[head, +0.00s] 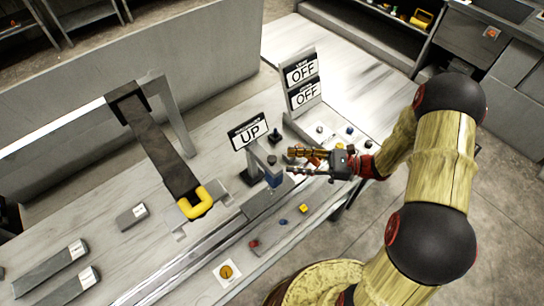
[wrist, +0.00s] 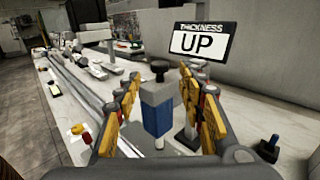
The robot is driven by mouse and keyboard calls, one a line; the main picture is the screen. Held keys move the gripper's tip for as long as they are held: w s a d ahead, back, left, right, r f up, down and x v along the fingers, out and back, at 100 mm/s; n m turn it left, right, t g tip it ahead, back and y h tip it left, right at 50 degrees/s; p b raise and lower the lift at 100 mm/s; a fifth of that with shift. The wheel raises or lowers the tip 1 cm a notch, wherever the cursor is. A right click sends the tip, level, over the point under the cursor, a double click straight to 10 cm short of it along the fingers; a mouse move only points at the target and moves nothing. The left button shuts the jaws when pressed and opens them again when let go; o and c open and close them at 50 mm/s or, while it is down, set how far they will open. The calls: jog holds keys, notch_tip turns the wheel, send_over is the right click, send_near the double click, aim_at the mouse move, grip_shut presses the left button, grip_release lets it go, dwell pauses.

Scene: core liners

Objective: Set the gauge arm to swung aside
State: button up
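The gauge arm is a grey bar (head: 260,156) on a post beside the conveyor, with a blue block and dark knob at its end. In the wrist view its grey and blue head (wrist: 156,118) stands upright, framed between my fingers. The sign (head: 250,131) above it reads "THICKNESS UP"; it also shows in the wrist view (wrist: 202,43). My gripper (head: 290,161) is open, its yellow fingers spread and pointing left at the gauge head. I see no finger clearly touching it; exact depth is hard to tell.
A two-line sign (head: 302,80) reads "OFF" twice behind my gripper. A black-knobbed lever (head: 274,136) stands near the gauge. Coloured buttons (head: 283,222) line the front panel. Grey boxes (head: 132,216) sit on the table.

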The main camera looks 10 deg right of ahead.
aim_at(272, 158)
jog(key=a, duration=0.3)
jog(key=w+a, duration=0.1)
jog(key=a, duration=0.3)
jog(key=shift+w+a, duration=0.2)
jog(key=shift+a, duration=0.05)
grip_shut()
dwell(0.3)
dwell(0.4)
